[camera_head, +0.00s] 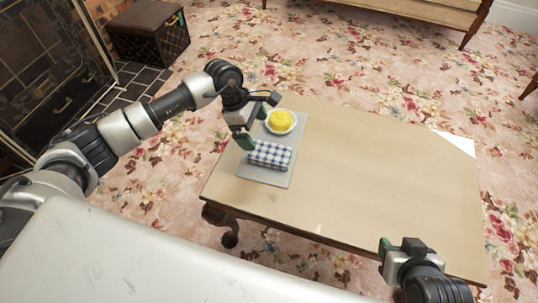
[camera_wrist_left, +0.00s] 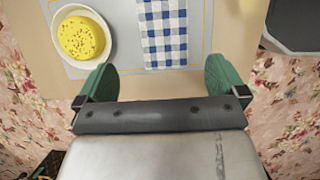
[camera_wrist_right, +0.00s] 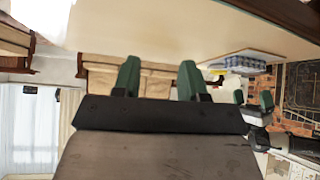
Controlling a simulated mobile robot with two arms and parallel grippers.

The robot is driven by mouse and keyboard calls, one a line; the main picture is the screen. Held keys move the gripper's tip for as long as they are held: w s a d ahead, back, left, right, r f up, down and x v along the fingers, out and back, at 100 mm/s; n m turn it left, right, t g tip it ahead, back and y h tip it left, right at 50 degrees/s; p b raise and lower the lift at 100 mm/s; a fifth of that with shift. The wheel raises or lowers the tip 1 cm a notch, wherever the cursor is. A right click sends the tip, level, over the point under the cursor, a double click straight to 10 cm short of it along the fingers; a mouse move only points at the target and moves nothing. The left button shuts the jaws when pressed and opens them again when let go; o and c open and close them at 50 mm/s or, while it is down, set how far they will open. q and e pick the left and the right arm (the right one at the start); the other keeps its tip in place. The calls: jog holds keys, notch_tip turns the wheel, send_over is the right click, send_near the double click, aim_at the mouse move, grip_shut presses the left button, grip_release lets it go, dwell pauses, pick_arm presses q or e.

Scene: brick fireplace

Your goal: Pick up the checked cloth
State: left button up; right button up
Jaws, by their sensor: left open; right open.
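The blue-and-white checked cloth (camera_head: 269,155) lies folded on a grey mat (camera_head: 264,178) at the left end of the table. In the left wrist view the cloth (camera_wrist_left: 164,35) is ahead of the fingers, between their lines, and its far end is cut off by the frame. My left gripper (camera_head: 255,128) is open and empty, above the mat beside the cloth; its fingers (camera_wrist_left: 162,75) are wide apart. My right gripper (camera_head: 389,247) is open and empty near the table's front right edge. In the right wrist view its fingers (camera_wrist_right: 158,75) show nothing between them.
A white plate (camera_head: 292,127) with a round yellow speckled food (camera_head: 280,120) stands on the mat behind the cloth. The wooden table (camera_head: 370,165) is mostly bare, with a white sheet (camera_head: 455,143) at its far right corner. A dark box stool (camera_head: 150,32) stands far left.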

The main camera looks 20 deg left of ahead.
aim_at(268, 151)
pick_arm(q)
jog(key=b+x, duration=0.1)
jog(key=x, duration=0.4)
jog(key=shift+s+d, duration=0.1)
jog(key=shift+d, duration=0.05)
jog(key=x, duration=0.2)
jog(key=b+x, duration=0.1)
jog(key=x, duration=0.1)
jog(key=shift+s+d, duration=0.2)
jog(key=shift+d, duration=0.05)
jog(key=shift+f, duration=0.2)
pick_arm(e)
jog(key=w+a+r+t+y, duration=0.1)
jog(key=w+a+r+t, duration=0.1)
jog(key=w+r+t, duration=0.3)
jog(key=shift+w+a+r+t+y, duration=0.15)
jog(key=shift+w+a+t+y, duration=0.15)
jog(key=shift+t, duration=0.3)
pick_arm(q)
jog(key=c, duration=1)
